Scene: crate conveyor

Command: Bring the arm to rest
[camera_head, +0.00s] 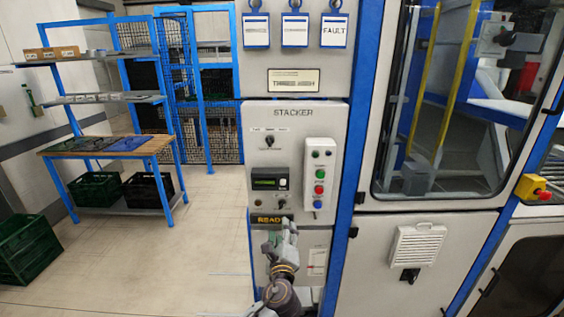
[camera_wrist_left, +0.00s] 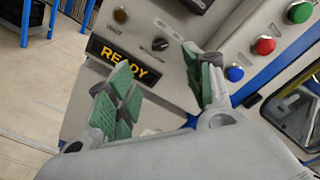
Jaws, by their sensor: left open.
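My left gripper (camera_head: 283,232) is in front of the lower part of the stacker control panel (camera_head: 258,115), just below the lit READY sign (camera_head: 270,219). In the left wrist view my left gripper (camera_wrist_left: 162,85) has its two green-padded fingers apart with nothing between them. The READY sign (camera_wrist_left: 124,62) shows behind the fingers there, partly covered by one. My left forearm comes up from the bottom of the head view. My right gripper is not in view.
Green, red and blue buttons (camera_head: 319,190) sit on the panel's right. A glazed machine door (camera_head: 455,100) is to the right. A blue shelf rack (camera_head: 105,143) with dark crates stands at left. A green crate (camera_head: 25,250) is on the floor; floor between is clear.

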